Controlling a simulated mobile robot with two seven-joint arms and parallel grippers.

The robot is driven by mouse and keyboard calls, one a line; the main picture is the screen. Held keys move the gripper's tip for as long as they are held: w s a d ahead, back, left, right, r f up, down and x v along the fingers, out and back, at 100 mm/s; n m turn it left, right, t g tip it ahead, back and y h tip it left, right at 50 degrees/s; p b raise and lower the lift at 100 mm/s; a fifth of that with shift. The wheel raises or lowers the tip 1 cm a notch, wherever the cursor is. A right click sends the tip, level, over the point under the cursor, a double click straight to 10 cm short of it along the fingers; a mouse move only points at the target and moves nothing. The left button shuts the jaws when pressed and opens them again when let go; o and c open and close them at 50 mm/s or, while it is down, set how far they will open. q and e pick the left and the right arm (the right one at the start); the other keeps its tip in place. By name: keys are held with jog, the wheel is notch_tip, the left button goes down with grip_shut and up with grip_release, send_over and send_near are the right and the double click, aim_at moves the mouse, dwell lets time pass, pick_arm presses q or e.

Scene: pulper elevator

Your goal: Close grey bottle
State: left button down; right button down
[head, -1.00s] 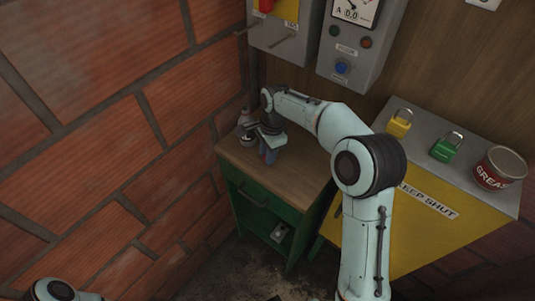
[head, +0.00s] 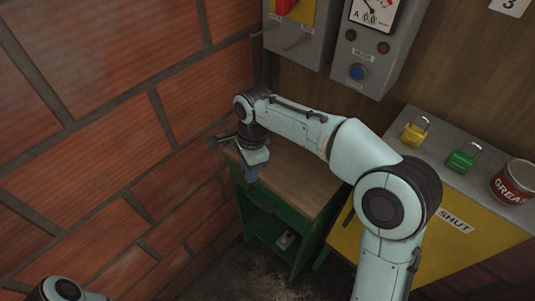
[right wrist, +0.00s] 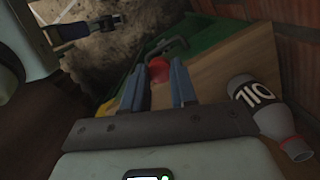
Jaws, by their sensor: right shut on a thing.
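My right gripper (head: 252,172) is over the front left part of the small cabinet's wooden top, close to the brick wall. In the right wrist view its blue fingers (right wrist: 159,85) are shut on a small round red thing (right wrist: 158,69), which looks like a cap. The grey bottle (right wrist: 258,105) with a black and white label stands to the right of the fingers, apart from them, beside the wall. Its neck end, with a red ring, points toward the wrist camera and seems uncapped. In the head view my right arm hides most or all of the bottle.
The green cabinet (head: 275,212) has a wooden top (head: 300,180), clear on its right side. The brick wall (head: 110,150) is close on the left. A yellow cabinet with a yellow padlock (head: 414,132), green padlock (head: 462,159) and grease can (head: 513,182) is at right.

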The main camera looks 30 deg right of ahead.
jog(key=s+a, duration=0.3)
jog(key=a, duration=0.4)
jog(key=shift+a+b, duration=0.3)
